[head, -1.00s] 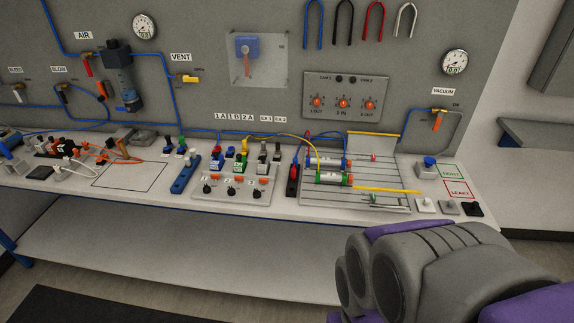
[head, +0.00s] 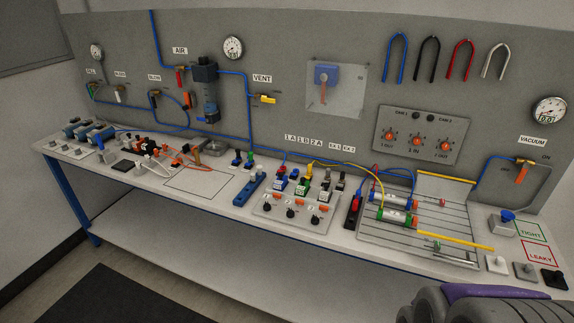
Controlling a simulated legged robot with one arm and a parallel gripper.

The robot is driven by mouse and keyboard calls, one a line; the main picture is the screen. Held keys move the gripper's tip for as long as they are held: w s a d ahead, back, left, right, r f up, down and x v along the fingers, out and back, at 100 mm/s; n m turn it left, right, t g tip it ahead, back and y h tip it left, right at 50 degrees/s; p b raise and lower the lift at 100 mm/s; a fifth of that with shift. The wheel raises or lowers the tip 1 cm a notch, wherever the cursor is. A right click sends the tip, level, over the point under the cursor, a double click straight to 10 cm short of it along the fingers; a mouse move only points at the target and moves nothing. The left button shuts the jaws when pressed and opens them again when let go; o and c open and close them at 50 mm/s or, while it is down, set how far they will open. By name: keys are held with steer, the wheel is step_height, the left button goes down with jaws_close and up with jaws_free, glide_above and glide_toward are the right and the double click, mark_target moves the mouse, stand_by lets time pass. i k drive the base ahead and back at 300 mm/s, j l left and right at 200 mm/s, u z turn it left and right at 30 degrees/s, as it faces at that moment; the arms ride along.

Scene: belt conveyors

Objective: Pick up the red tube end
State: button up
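A red U-shaped tube (head: 461,58) hangs on the grey wall panel at the upper right, between a black and a white one, with its two ends pointing down. A small piece of red tubing (head: 375,170) also shows by the cylinders on the bench, but I cannot tell where it ends. Part of my grey and purple arm shows at the bottom right corner, far below the hanging tube. My gripper itself is not in view, so I cannot see whether it holds anything.
The long white bench (head: 130,205) carries valve blocks, fittings and a slotted plate (head: 440,225) with two cylinders. Gauges and blue tubing cover the wall panel (head: 290,45). A blue tube (head: 396,58) hangs left of the black one (head: 427,60). Floor in front is clear with a dark mat (head: 105,290).

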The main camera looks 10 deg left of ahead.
mark_target(355, 203)
steer(key=i+j, duration=0.75)
